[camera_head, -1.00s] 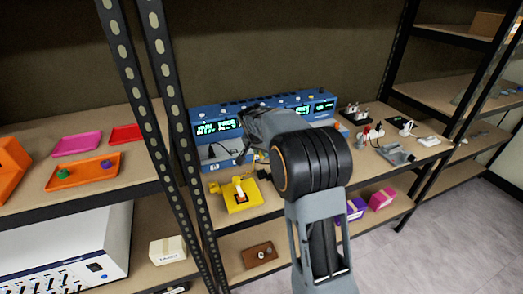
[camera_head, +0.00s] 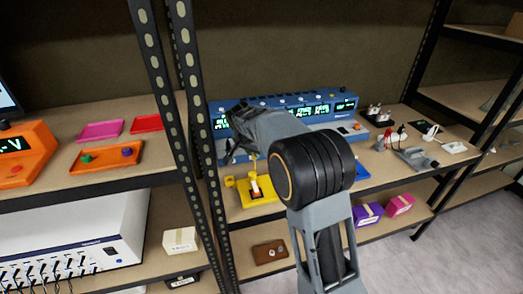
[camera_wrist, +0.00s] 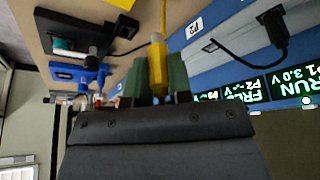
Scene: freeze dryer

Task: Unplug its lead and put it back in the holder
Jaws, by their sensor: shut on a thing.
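My gripper (camera_wrist: 161,66) has its green fingers shut on a yellow lead (camera_wrist: 158,48), at its thicker plug-like end. The lead's thin part runs on towards the top of the wrist view. The blue instrument (camera_wrist: 185,72) with lit green displays is close beside the fingers. In the head view the blue instrument (camera_head: 348,103) stands on the middle shelf, and my arm covers part of its front. Whether the lead touches a socket cannot be told.
A black lead (camera_wrist: 230,48) enters the instrument's front by a P2 label. A black block (camera_wrist: 75,47) and a blue object (camera_wrist: 88,66) are near the fingers. A shelf post (camera_head: 187,80) stands left. Several tools (camera_head: 415,158) lie right.

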